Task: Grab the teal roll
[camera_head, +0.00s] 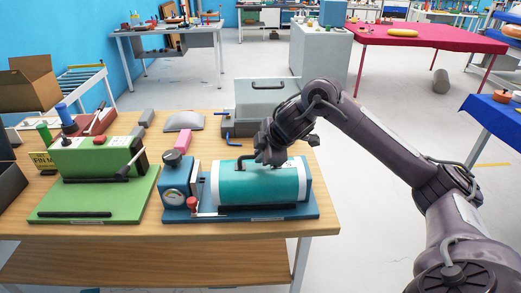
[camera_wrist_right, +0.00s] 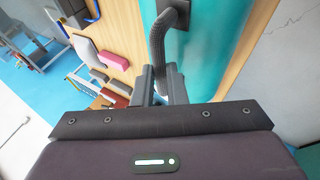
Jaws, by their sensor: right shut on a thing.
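The teal roll (camera_head: 255,187) lies on a blue base board (camera_head: 270,213) on the wooden table, with a dark arched handle (camera_head: 226,163) on top. My right gripper (camera_head: 266,158) reaches in from the right and is over the top of the roll. In the right wrist view, the gripper's fingers (camera_wrist_right: 162,85) are shut around the dark ribbed handle (camera_wrist_right: 160,42), and the teal surface (camera_wrist_right: 212,60) fills the space beside them. The roll appears to rest on its board. My left gripper is not in view.
Left of the roll are a blue unit with a gauge (camera_head: 178,180) and a green device (camera_head: 95,160) on its board. A grey case (camera_head: 262,97) stands behind the roll, and a pink block (camera_head: 183,139) lies nearby. The table's right edge is close to the roll.

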